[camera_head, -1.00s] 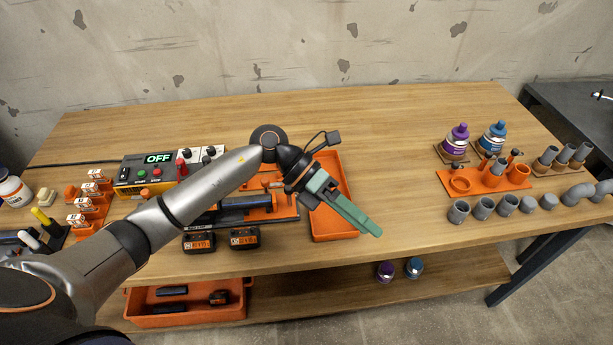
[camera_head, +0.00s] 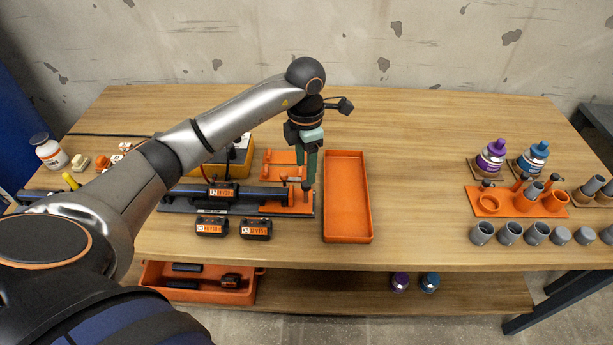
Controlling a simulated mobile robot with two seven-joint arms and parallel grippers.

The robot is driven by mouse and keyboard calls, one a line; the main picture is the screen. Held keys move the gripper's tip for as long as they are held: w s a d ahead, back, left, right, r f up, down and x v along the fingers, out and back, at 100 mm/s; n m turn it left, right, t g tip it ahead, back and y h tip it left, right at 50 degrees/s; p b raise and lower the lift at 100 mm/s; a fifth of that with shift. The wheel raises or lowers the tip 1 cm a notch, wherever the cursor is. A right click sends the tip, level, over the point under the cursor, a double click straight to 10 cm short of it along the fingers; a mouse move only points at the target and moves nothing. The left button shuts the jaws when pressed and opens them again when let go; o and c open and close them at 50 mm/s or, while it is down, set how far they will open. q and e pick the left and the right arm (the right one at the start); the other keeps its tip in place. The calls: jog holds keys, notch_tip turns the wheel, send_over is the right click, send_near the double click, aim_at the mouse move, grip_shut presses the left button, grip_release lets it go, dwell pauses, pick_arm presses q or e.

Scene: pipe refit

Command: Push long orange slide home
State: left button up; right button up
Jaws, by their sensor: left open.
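A dark fixture (camera_head: 235,208) lies on the table, with a black bar along it and orange parts at its right end. The low orange part (camera_head: 285,208) there seems to be the long orange slide; the gripper and bar partly hide it. Another orange piece (camera_head: 278,158) lies just behind. My left gripper (camera_head: 307,186) points straight down with green fingers at the right end of the fixture, close to the orange parts. It is open with nothing seen between its fingers. I cannot tell whether it touches the slide. My right gripper is not in view.
An empty orange tray (camera_head: 347,238) stands just right of the fixture. Two labelled black blocks (camera_head: 211,227) lie in front of it. My left arm hides part of the yellow control box (camera_head: 236,160). Pipe pieces (camera_head: 510,233) and bottles (camera_head: 491,156) stand at right. The table between is clear.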

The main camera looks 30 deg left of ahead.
pick_arm(q)
jog(key=shift+f, duration=2.4)
grip_shut()
